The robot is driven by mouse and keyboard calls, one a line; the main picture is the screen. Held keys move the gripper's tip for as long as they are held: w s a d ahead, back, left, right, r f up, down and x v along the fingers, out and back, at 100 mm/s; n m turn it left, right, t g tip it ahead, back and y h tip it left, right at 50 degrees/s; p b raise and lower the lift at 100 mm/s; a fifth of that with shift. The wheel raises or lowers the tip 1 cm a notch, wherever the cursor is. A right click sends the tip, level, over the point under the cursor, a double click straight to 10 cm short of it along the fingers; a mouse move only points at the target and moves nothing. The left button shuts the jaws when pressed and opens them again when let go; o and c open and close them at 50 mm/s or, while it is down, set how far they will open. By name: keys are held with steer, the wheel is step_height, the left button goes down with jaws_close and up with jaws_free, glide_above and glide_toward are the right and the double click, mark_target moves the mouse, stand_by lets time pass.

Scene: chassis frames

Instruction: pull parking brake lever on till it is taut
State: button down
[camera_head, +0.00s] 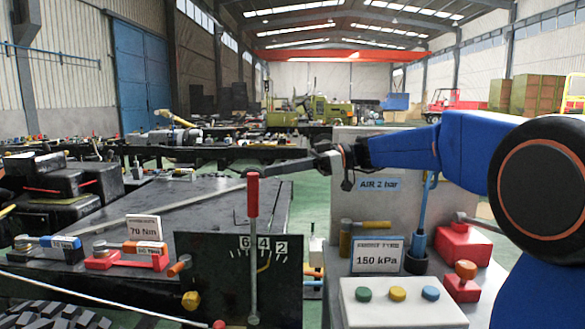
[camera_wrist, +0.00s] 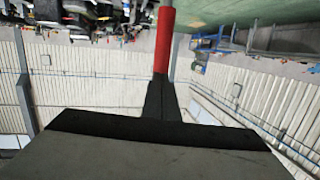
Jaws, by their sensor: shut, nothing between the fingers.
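The parking brake lever has a red grip (camera_head: 253,195) on a thin grey rod and stands upright in front of a dark plate (camera_head: 210,265). The plate carries a scale marked 6, 4, 2, and the rod crosses it near the 4. My gripper (camera_head: 250,172) reaches in from the right, with its fingertips at the top end of the red grip. In the wrist view the red grip (camera_wrist: 165,40) shows just beyond my dark, closed fingertips (camera_wrist: 160,85). The fingers are shut and empty; whether they touch the grip, I cannot tell.
On the left are a bench with a 70 Nm sign (camera_head: 144,228) and black boxes (camera_head: 60,185). My blue arm spans the upper right.

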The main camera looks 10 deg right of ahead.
mark_target(255, 169)
steer(key=shift+a+f, duration=0.1)
steer(key=shift+a, duration=0.45)
steer(key=shift+a, duration=0.1)
steer(key=shift+h, duration=0.6)
steer(key=shift+w+a+r, duration=0.1)
steer(key=shift+w+a, duration=0.1)
steer(key=shift+a, duration=0.9)
steer(key=shift+w+a+r, duration=0.1)
steer(key=shift+w+a, duration=0.1)
steer(key=shift+a, duration=0.85)
